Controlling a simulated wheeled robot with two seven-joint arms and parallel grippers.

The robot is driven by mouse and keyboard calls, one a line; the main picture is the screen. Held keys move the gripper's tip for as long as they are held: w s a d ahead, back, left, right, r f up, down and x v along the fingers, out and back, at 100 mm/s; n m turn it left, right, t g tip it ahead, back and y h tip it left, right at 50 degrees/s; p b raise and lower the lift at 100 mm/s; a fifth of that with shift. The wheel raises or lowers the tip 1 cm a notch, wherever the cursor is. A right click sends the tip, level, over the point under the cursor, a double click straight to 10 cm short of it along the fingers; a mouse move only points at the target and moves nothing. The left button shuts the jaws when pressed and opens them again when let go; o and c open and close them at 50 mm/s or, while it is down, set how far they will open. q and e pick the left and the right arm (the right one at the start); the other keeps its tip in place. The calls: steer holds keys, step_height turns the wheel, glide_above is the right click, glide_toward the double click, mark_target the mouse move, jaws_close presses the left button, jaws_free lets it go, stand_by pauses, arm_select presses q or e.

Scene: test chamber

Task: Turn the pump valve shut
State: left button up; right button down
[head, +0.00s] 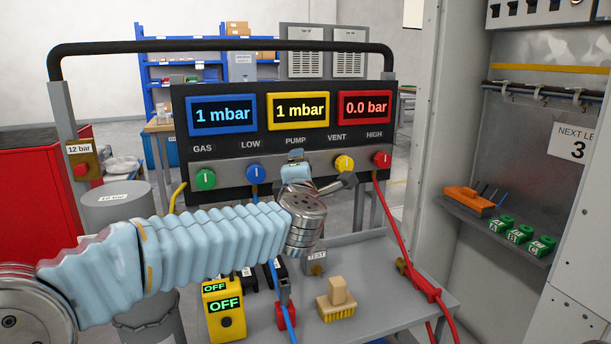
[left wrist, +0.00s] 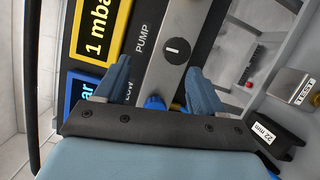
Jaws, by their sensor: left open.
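The grey valve panel (head: 220,168) has a row of knobs labelled GAS, LOW, PUMP, VENT and HIGH. In the left wrist view the pump valve (left wrist: 175,50) is a round black knob with a white mark. The mark runs across the picture, which looks upright on the panel. My left gripper (left wrist: 160,82) is open; the knob lies ahead of its fingertips, between their lines and apart from them. In the head view my left gripper (head: 299,172) is in front of the PUMP position and hides that knob. My right gripper is in neither view.
The blue knob (head: 256,173) and yellow knob (head: 344,163) flank the PUMP position. The yellow display (head: 298,111) reads 1 mbar. A brush (head: 337,301) and a yellow meter (head: 223,308) reading OFF are on the bench below. A red hose (head: 394,225) hangs at right.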

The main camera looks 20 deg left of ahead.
arm_select(q)
steer(key=s+a+m+g+h, duration=0.1)
steer(key=s+a+m+h, duration=0.4)
steer(key=m+h, duration=0.35)
steer(key=shift+y, duration=0.45)
steer(key=w+d, duration=0.1)
steer(key=w, duration=0.3)
steer(key=w+f+p, duration=0.1)
steer(key=w, duration=0.3)
steer(key=w+d+f, duration=0.1)
steer(key=w, duration=0.4)
steer(key=shift+d+f, duration=0.2)
steer(key=shift+d, duration=0.1)
steer(key=shift+s, duration=0.1)
steer(key=shift+c, duration=0.5)
steer(key=c, duration=0.9)
steer(key=shift+p, duration=0.4)
steer(key=shift+c, duration=0.3)
